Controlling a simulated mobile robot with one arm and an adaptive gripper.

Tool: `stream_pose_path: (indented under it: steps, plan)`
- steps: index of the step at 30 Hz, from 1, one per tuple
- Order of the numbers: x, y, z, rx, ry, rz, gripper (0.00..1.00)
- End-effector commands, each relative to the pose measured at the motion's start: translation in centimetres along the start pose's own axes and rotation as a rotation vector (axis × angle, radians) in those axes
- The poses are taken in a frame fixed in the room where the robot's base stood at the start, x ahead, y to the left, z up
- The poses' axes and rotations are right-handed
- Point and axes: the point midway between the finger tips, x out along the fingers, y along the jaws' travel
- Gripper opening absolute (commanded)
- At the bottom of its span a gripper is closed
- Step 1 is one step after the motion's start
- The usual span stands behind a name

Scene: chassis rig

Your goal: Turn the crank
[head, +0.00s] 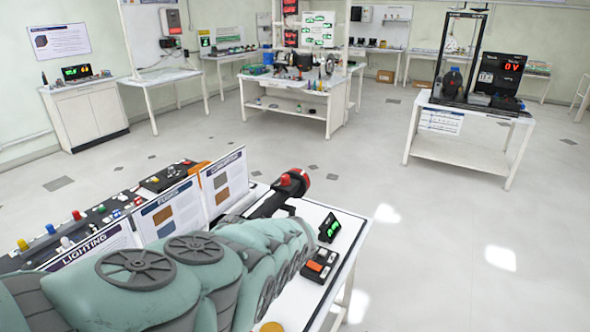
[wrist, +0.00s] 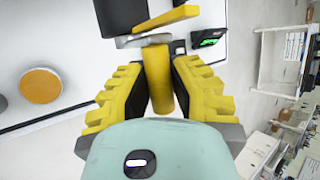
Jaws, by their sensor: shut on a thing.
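In the wrist view, my gripper (wrist: 158,100) has its ribbed yellow fingers on both sides of an upright yellow crank handle (wrist: 158,72), shut on it. The handle joins a grey metal crank arm (wrist: 137,41) at its top end in the picture. A black body (wrist: 122,15) lies behind the crank arm.
The white bench (head: 322,215) carries a small display (head: 329,227), a switch box (head: 320,265), a red-and-black device (head: 290,184) and upright lighting panels (head: 95,240). An orange disc (wrist: 40,85) lies left of the gripper. Open floor (head: 450,245) lies to the right.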

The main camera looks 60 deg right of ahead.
Motion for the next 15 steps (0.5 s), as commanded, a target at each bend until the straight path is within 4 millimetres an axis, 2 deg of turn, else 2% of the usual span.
stream_pose_path:
  steps: [6,7,15]
  plan:
    - [0.03,-0.05,0.35,-0.002,-0.006,0.0,0.0]
    - [0.03,-0.05,0.35,-0.002,-0.006,0.0,0.23]
    - [0.01,-0.02,0.15,-0.001,-0.003,0.0,0.51]
